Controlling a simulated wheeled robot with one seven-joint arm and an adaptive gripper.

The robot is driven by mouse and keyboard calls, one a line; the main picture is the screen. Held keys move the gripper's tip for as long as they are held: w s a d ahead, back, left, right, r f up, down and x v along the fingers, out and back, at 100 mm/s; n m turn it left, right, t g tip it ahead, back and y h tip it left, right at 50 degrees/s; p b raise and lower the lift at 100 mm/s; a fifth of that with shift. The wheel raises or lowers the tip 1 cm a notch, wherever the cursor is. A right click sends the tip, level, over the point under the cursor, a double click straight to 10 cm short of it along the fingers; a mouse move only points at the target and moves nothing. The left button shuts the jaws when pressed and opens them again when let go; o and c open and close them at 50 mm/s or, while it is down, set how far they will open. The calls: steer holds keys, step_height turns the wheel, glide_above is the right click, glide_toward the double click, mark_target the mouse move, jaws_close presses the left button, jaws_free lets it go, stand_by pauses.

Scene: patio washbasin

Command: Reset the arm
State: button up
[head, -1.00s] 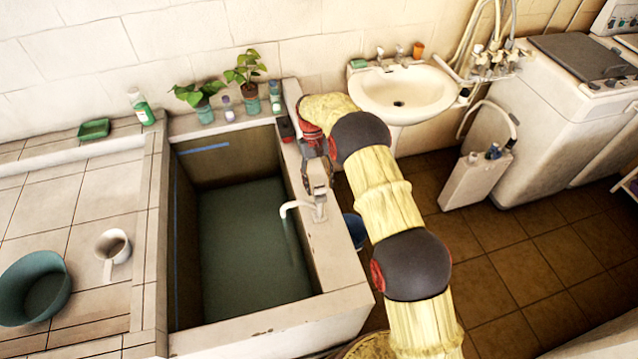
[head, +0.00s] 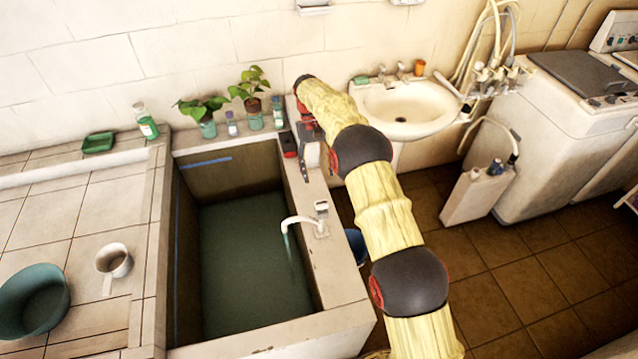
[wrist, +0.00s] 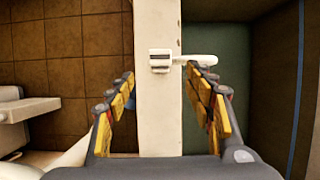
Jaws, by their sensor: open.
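My arm reaches over the right side of the washbasin, and my gripper (head: 306,172) hangs above the basin's right ledge (head: 335,265), behind the white faucet (head: 320,228). In the wrist view my gripper (wrist: 162,80) has its two yellow-padded fingers spread wide with nothing between them. The ledge (wrist: 158,115) runs below and between the fingers. The faucet (wrist: 160,60) shows just beyond the fingertips, its spout pointing right over the basin. I cannot tell the exact height of the fingers above the ledge.
Potted plants (head: 205,115) and small bottles stand on the back ledge. A dark red object (head: 288,144) sits near the gripper. A green basin (head: 34,300) and white mug (head: 114,262) are at left. A sink (head: 405,108) and washing machine (head: 570,120) stand right.

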steer(key=shift+w+r, duration=0.2)
steer(key=shift+r, duration=0.3)
steer(key=x, duration=0.6)
steer(key=s+d+r+t+y+b, duration=0.15)
steer(key=s+d+r, duration=0.25)
steer(key=s+r, duration=0.45)
steer(key=s+d+r+t+h+b, duration=0.1)
steer(key=s+d+r+t, duration=0.15)
steer(key=s+r, duration=0.55)
steer(key=s+d+r+t+b, duration=0.1)
steer(key=s+d+r+t, duration=0.1)
steer(key=s, duration=0.6)
steer(key=s+d+r+m+t+b, duration=0.1)
steer(key=s+d+r+t+b, duration=0.1)
steer(key=s, duration=0.6)
steer(key=s+d+r+m+t+b, duration=0.1)
steer(key=s+d+r+t+b, duration=0.1)
steer(key=s, duration=0.6)
steer(key=shift+s+d+r, duration=0.2)
steer(key=shift+s+d, duration=0.05)
steer(key=shift+d, duration=0.45)
steer(key=shift+y+b, duration=0.25)
steer(key=shift+b, duration=0.05)
